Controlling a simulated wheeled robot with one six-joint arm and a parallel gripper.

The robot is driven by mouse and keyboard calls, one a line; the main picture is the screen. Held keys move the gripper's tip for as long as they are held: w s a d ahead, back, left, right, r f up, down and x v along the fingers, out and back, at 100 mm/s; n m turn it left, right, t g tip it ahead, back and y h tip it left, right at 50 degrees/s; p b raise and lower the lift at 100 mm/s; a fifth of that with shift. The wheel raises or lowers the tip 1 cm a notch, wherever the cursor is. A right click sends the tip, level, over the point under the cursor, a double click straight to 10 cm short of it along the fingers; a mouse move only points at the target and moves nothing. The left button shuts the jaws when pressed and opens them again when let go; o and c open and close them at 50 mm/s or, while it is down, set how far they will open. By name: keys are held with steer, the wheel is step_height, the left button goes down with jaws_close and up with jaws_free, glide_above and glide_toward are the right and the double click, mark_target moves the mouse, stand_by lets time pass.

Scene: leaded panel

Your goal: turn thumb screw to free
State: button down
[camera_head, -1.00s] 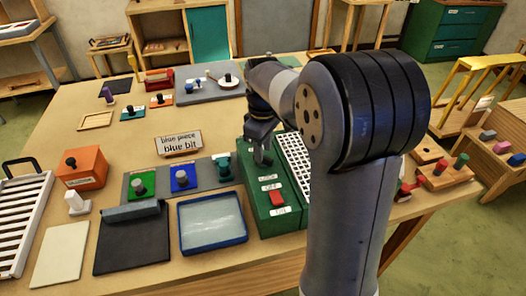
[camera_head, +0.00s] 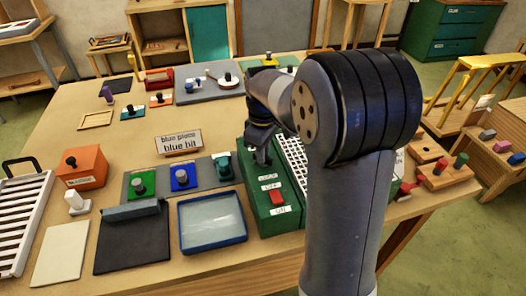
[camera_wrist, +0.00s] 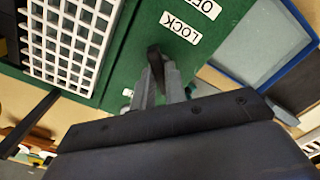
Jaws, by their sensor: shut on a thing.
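A green box (camera_head: 258,212) stands at the front right of the table, with LOCK, OFF and ON labels and a red switch (camera_head: 277,197). My gripper (camera_head: 262,158) points down at the back part of its top. In the wrist view, my gripper's grey fingers (camera_wrist: 160,84) are closed on a dark, upright thumb screw (camera_wrist: 154,54) beside the LOCK label (camera_wrist: 181,27). The fingers hide the lower part of the screw. How far it is turned cannot be told.
A white grid (camera_wrist: 72,42) lies right beside the box. A blue-rimmed tray (camera_head: 212,246) is close on its left. A grey strip with green, blue and teal stations (camera_head: 180,178) and a "blue piece, blue bit" sign (camera_head: 178,142) stand further left.

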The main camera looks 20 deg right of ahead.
steer(key=shift+m, duration=0.4)
steer(key=m+p, duration=0.1)
steer(key=m, duration=0.2)
steer(key=shift+r+m, duration=0.1)
steer(key=shift+m, duration=0.2)
steer(key=shift+m+p, duration=0.3)
steer(key=shift+m, duration=1.6)
steer(key=c, duration=1.4)
jaws_free()
steer(key=shift+c, duration=0.2)
step_height(320, 180, up, 11)
steer(key=shift+b, duration=0.3)
steer(key=shift+f, duration=0.3)
